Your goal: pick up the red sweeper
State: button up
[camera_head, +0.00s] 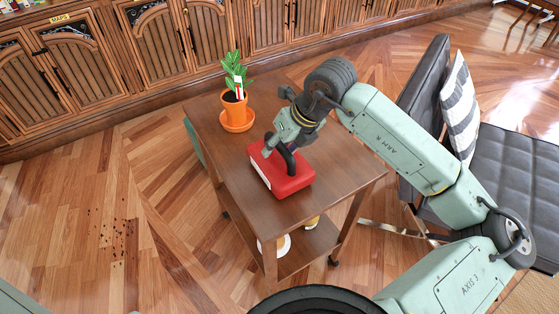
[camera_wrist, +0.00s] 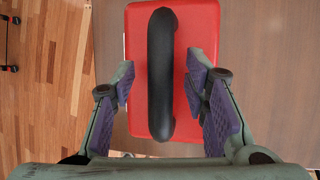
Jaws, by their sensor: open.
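The red sweeper (camera_head: 284,174) is a red box-like body with an arched black handle (camera_head: 288,158). It sits on the brown wooden cart top (camera_head: 345,165) near its front left edge. In the wrist view, the red body (camera_wrist: 203,30) and black handle (camera_wrist: 161,75) lie straight below my gripper (camera_wrist: 162,85). My gripper is open, with one purple-padded finger on each side of the handle and a gap on both sides. In the head view, my gripper (camera_head: 280,148) is right at the handle and partly hides it. I cannot tell the exact height of the fingertips.
An orange pot (camera_head: 235,108) with a green plant stands on an orange saucer (camera_head: 237,124) at the back of the cart. A lower shelf (camera_head: 300,250) holds items. A dark grey bench (camera_head: 510,165) with a striped cushion (camera_head: 459,110) is at right. Dark specks (camera_head: 120,238) lie on the floor at left.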

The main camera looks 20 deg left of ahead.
jog(key=shift+c, duration=0.3)
grip_shut()
dwell(0.6)
